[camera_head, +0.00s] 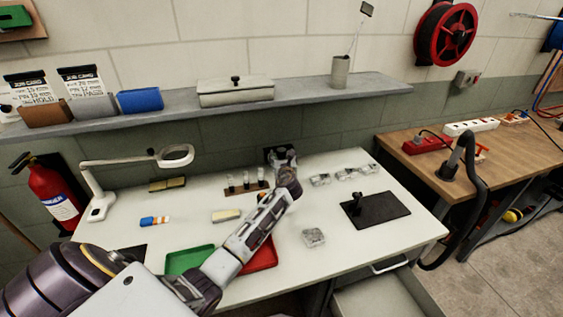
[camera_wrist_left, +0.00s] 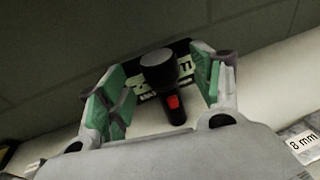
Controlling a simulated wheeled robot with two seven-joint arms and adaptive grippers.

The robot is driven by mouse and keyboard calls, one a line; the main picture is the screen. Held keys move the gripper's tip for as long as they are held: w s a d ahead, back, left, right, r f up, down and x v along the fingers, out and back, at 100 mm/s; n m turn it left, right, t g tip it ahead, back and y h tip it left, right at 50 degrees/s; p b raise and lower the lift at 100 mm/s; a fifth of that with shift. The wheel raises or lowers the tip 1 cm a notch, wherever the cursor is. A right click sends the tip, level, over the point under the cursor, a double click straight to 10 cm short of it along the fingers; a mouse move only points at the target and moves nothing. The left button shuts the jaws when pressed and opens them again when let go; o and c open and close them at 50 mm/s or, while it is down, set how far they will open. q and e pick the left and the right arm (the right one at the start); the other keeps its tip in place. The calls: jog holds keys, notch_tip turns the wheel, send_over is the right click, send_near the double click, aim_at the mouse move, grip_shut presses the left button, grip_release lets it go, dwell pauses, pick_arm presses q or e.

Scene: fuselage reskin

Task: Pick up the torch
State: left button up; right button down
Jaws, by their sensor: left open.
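The torch (camera_wrist_left: 171,92) shows in the left wrist view as a black body with a wide round head and a red button. It stands out between the two green-padded fingers of my left gripper (camera_wrist_left: 160,85), which is open, with space on both sides of the torch. In the head view my left gripper (camera_head: 283,156) is at the back of the white table (camera_head: 200,285), near the wall. The torch cannot be made out clearly there, as the gripper covers that spot. My right gripper is not in view.
A rack of small bottles (camera_head: 247,185) stands left of the gripper. Clear boxes (camera_head: 320,179) lie to its right. A black plate (camera_head: 375,210) with an upright part sits at the right. Green (camera_head: 188,260) and red trays (camera_head: 262,258) lie under my arm. A shelf (camera_head: 300,98) runs above.

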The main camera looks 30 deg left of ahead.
pick_arm(q)
jog(key=shift+x, duration=1.1)
jog(key=shift+w+a, duration=0.15)
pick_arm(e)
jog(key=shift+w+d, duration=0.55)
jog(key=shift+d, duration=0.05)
pick_arm(q)
jog(key=c, duration=1.2)
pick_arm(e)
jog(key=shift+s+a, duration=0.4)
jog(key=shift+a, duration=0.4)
